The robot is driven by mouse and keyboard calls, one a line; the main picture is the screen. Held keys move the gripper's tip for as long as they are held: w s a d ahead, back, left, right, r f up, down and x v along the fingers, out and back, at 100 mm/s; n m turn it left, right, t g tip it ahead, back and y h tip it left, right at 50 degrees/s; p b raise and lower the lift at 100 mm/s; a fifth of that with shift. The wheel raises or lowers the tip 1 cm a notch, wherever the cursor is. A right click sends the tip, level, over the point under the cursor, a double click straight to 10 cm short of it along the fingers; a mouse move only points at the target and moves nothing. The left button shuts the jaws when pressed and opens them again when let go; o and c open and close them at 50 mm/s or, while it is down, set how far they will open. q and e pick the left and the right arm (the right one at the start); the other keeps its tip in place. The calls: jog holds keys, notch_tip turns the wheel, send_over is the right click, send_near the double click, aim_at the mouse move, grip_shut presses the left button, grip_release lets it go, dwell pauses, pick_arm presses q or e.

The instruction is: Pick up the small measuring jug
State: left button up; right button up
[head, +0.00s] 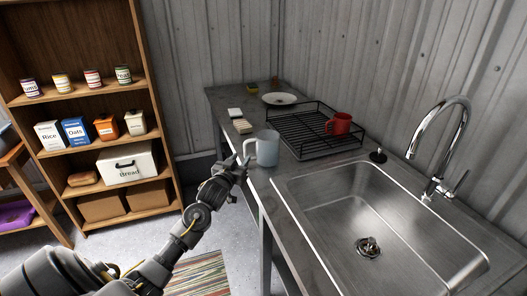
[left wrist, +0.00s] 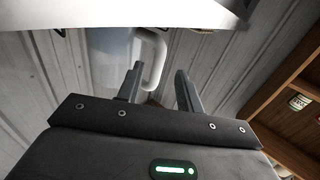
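The small measuring jug (head: 267,150) is pale blue-grey and stands upright on the near left part of the counter, its handle toward my left gripper. My left gripper (head: 242,163) is at the counter's left edge, close beside the handle. In the left wrist view the jug (left wrist: 108,60) shows upside down at the top, its white handle (left wrist: 160,62) appearing in the gap between the parted fingers (left wrist: 158,72). The fingers are open. I cannot tell whether they touch the handle. My right gripper is not in view.
A black dish rack (head: 310,133) with a red mug (head: 339,124) stands behind the jug. A steel sink (head: 340,205) with a tall tap (head: 436,140) lies to the right. A plate (head: 279,98) is farther back. Wooden shelves (head: 160,165) stand left, across open floor.

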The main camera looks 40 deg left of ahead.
aim_at(245, 154)
pick_arm(q)
jog(key=p+x, duration=0.1)
jog(key=x, duration=0.4)
jog(key=shift+d, duration=0.15)
jog(key=shift+c, duration=0.5)
grip_shut()
